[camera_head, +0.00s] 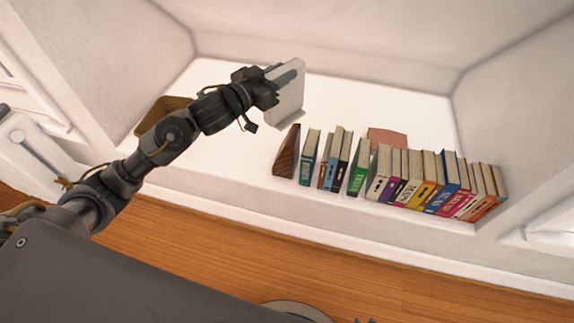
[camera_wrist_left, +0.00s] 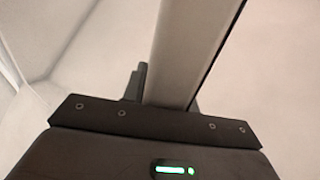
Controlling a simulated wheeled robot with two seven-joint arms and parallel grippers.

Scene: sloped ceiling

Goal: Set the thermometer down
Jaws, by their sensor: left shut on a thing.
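The thermometer (camera_head: 287,104) is a pale, flat, upright panel with a small foot at its lower end, in the upper middle of the head view. My left gripper (camera_head: 284,78) is shut on its upper part, with a dark finger across its face. The thermometer is over the white ledge (camera_head: 225,148), behind the left end of the book row; I cannot tell whether its foot touches the ledge. In the left wrist view the thermometer (camera_wrist_left: 190,50) runs up from between the fingers, its far end out of frame. My right gripper is not clearly visible.
A row of upright books (camera_head: 435,185) lines the front of the ledge, with a brown wedge-shaped bookend (camera_head: 287,152) at its left end. A reddish-brown object (camera_head: 388,137) lies behind the books. A brown basket (camera_head: 160,112) is at the left. The ledge's back middle looks clear.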

